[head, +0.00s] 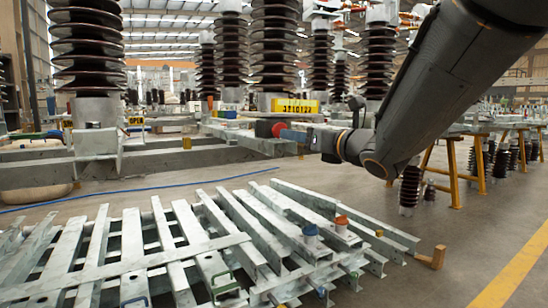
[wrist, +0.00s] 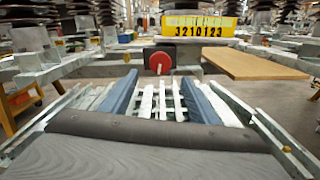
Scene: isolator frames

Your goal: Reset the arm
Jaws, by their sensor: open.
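My arm reaches in from the upper right in the head view. My gripper (head: 293,136) is at its end, level with the frames' lower beams and above the floor. In the wrist view my gripper (wrist: 160,88) shows two blue-grey fingers set apart, with nothing between them. A red round part (head: 278,129) sits just beyond the fingertips. The red part (wrist: 160,62) also shows in the wrist view, straight ahead between the fingers. I cannot tell the exact gap to it.
A yellow number plate (head: 295,106) is on the frame behind. Tall brown ribbed insulators (head: 86,45) stand around. Stacked metal bars (head: 150,250) lie on the floor below. Yellow trestles (head: 454,165) are at the right. Floor at the lower right (head: 440,205) is open.

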